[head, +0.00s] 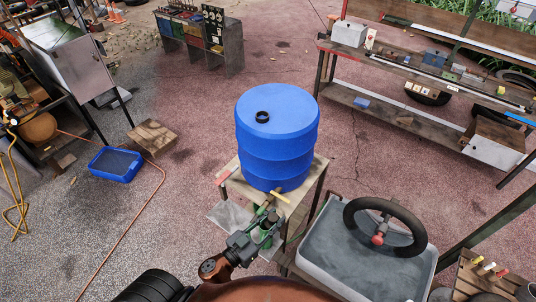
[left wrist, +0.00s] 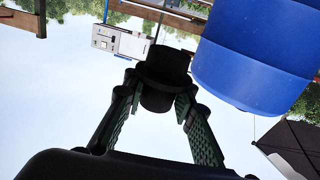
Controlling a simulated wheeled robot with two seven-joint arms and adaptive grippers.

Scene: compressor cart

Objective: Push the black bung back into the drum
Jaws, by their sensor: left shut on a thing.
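The blue drum (head: 277,140) stands upright on a small wooden-topped stand, with a black ring (head: 262,117) around an opening on its lid. A tap with a yellow lever (head: 281,197) sits low on its near side. My left gripper (head: 268,218) is below and in front of the drum, by the tap. In the left wrist view it is shut on the black bung (left wrist: 163,76), a dark stepped cylinder between the green finger pads. The drum (left wrist: 255,55) shows beside the bung there, apart from it. My right gripper is not in view.
A grey tub (head: 365,255) with a black handwheel (head: 385,227) stands right of the stand. A blue tray (head: 116,164) and wooden block (head: 153,136) lie on the floor at left. A workbench (head: 420,70) is behind right. The air above the drum is clear.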

